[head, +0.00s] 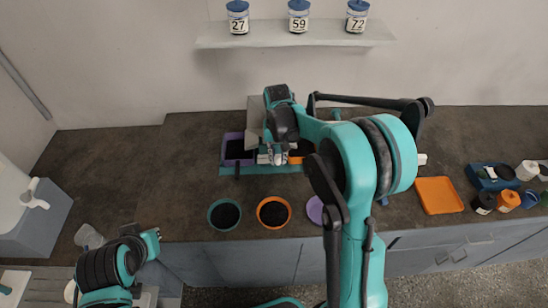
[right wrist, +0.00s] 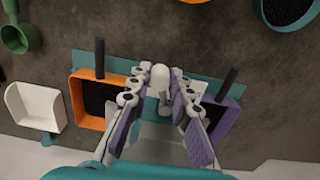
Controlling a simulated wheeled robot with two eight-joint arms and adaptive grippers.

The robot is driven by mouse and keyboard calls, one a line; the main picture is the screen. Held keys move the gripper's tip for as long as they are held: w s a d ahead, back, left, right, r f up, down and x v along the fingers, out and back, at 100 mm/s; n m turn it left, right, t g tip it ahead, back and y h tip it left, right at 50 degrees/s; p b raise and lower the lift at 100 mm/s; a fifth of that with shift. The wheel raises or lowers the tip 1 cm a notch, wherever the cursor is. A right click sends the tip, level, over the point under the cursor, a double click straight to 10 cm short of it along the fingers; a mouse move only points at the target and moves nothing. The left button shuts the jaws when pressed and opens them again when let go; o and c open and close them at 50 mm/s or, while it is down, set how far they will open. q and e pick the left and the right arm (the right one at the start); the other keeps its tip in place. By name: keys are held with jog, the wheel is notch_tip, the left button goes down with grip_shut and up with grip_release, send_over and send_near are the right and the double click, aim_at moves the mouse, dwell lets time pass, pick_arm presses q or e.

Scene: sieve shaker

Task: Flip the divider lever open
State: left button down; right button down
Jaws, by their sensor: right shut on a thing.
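The sieve shaker stands at the back of the counter. A pale grey part of it (head: 254,117) shows behind my right arm. A purple tray (head: 226,151) and an orange tray (head: 296,160) flank its front, and both show in the right wrist view. My right gripper (head: 270,158) is at the shaker between the trays. In the right wrist view its fingers (right wrist: 163,98) are shut around a small pale grey divider lever (right wrist: 163,74). The fingers hide part of the lever, so its exact angle is unclear. My left arm is at the lower left; its gripper does not show.
In front stand a teal bowl (head: 224,214) and an orange bowl (head: 273,212) with dark grains, beside a purple round piece (head: 314,210). An orange flat tray (head: 438,195) and a blue caddy (head: 490,177) are at right. Jars (head: 299,17) stand on the wall shelf.

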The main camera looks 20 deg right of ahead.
aim_at(278, 158)
jog(key=shift+d+n, duration=0.3)
jog(key=shift+n, duration=0.2)
jog(key=c, duration=1.4)
grip_release()
jog(key=shift+o, duration=0.2)
jog(key=shift+r, duration=0.1)
notch_tip(278, 158, up, 12)
jog(key=shift+a, duration=0.15)
